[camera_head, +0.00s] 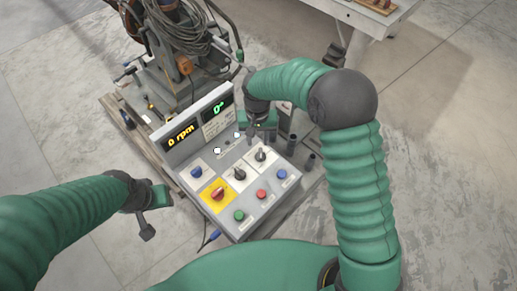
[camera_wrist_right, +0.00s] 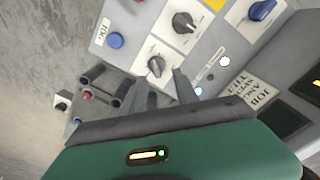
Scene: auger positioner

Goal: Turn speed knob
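The control panel (camera_head: 268,212) is a grey box with knobs and buttons. Two black knobs on white plates, the nearer one (camera_head: 239,174) and the farther one (camera_head: 260,156), sit in its middle; their labels are too small to read, so I cannot tell which sets speed. My right gripper (camera_head: 262,138) hangs just above the farther knob. In the right wrist view its fingers (camera_wrist_right: 165,86) are apart, and the farther black knob (camera_wrist_right: 155,66) shows just beyond the gap, not gripped. My left gripper (camera_head: 146,232) is left of the panel, away from it; its opening is unclear.
A display (camera_head: 181,139) reads 0 rpm, another (camera_head: 219,108) 0°. A red knob on a yellow plate (camera_head: 218,193), a blue knob (camera_head: 196,172) and green, red and blue buttons share the panel. Dark posts (camera_head: 292,141) stand at its right. A machine with cables (camera_head: 185,45) is behind.

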